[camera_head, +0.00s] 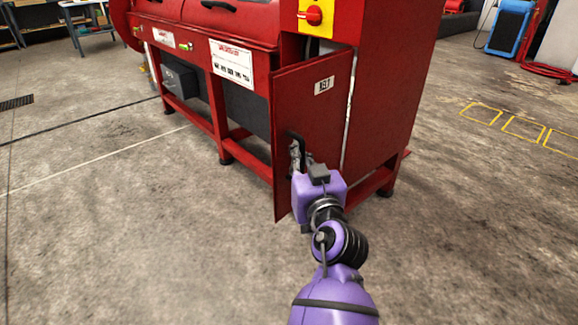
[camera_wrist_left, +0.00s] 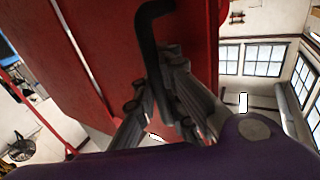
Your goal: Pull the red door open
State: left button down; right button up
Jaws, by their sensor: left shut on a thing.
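The red door (camera_head: 310,121) is on the near corner of a large red machine (camera_head: 382,95) and carries a small white label. It stands ajar, with a gap along its right side showing in the head view. My left gripper (camera_head: 297,152) is at the door's lower left, shut on the black handle (camera_head: 293,140). In the left wrist view, the fingers (camera_wrist_left: 168,92) close around the dark bent handle (camera_wrist_left: 150,45), with the red door panel (camera_wrist_left: 105,50) behind. The fingertips are partly hidden by the wrist in the head view. My right gripper is not in view.
A red knob on a yellow plate (camera_head: 313,15) is above the door. The machine's frame legs (camera_head: 225,152) stand left of it. The concrete floor (camera_head: 120,240) is clear in front and left. A blue unit (camera_head: 510,27) with a red hose stands at the far right.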

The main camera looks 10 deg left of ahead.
pick_arm(q)
jog(key=shift+s+d+f+n+g+y+b, duration=0.15)
jog(key=shift+s+d+n+g+y+b, duration=0.3)
jog(key=shift+d+y, duration=0.25)
jog(key=shift+s+d+f+n+g+y+b, duration=0.15)
jog(key=shift+s+d+n+g+y+b, duration=0.2)
jog(key=shift+d+n+y+b, duration=0.3)
jog(key=shift+d, duration=0.1)
jog(key=c, duration=1.9)
grip_release()
jog(key=shift+s+r, duration=0.1)
jog(key=shift+o, duration=0.4)
jog(key=shift+d+r, duration=0.1)
jog(key=shift+d, duration=0.05)
notch_tip(320, 180, up, 10)
jog(key=shift+w, duration=0.4)
notch_tip(320, 180, down, 8)
jog(key=a+g, duration=0.1)
jog(key=a, duration=0.1)
jog(key=s+d, duration=0.3)
jog(key=d, duration=0.6)
jog(key=shift+s+r+m+g, duration=0.15)
jog(key=shift+s+m+g, duration=0.15)
